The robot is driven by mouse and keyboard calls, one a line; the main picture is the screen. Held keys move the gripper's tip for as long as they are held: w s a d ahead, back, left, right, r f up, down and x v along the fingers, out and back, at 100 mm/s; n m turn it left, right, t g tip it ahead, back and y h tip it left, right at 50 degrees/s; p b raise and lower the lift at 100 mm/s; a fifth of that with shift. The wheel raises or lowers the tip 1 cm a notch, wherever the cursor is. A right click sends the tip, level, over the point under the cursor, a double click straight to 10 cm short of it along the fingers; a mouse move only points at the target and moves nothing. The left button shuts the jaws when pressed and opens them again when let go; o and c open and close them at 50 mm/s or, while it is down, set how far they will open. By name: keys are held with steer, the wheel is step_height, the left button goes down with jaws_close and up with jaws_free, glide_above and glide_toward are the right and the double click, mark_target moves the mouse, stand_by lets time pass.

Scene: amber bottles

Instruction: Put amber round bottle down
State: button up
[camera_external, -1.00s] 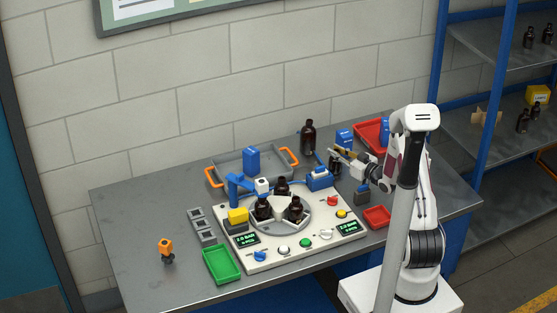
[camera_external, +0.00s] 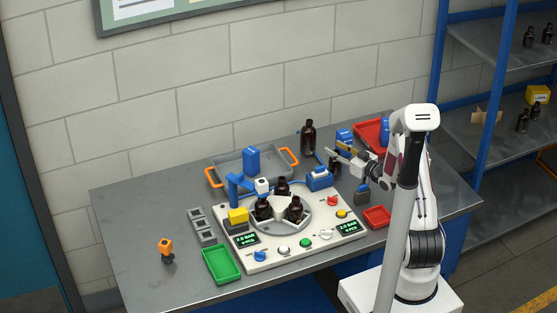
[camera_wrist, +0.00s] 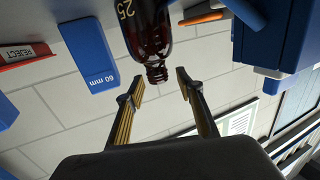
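The amber round bottle (camera_external: 335,168) is dark brown glass and stands on the table, partly hidden by my gripper (camera_external: 337,154) in the external view. In the wrist view the bottle (camera_wrist: 148,28) appears upside down at the top, with "25" on its side and its threaded neck bare. My gripper (camera_wrist: 158,88) is open in the wrist view. Its yellow-padded fingers are spread wide on either side of the line of the neck, with clear gaps and no contact visible. The bottle's base is cut off in that view.
A taller dark bottle (camera_external: 308,138) stands behind. A blue printer-like box (camera_external: 319,180) and the turntable station (camera_external: 330,229) are to the left. A blue "60 mm" block (camera_wrist: 90,58) and a red REJECT bin (camera_wrist: 22,54) are close by. A grey tray (camera_external: 228,165) has orange handles.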

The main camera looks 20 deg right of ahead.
steer(key=shift+r, duration=4.4)
steer(key=s+r+m+g+h, duration=0.15)
steer(key=s+r+h, duration=0.35)
steer(key=r, duration=0.5)
steer(key=s+r+m+g+h, duration=0.2)
steer(key=s+r+g, duration=0.25)
steer(key=s, duration=0.55)
steer(key=s+a+f+g, duration=0.1)
steer(key=s+a, duration=0.2)
steer(key=s, duration=0.7)
steer(key=s+a+f+g+y, duration=0.1)
steer(key=s+a+g, duration=0.1)
steer(key=s, duration=0.9)
steer(key=s+a+g, duration=0.1)
steer(key=s+a, duration=0.3)
steer(key=s, duration=0.6)
steer(key=shift+s+f+g, duration=0.3)
steer(key=shift+f+g, duration=0.1)
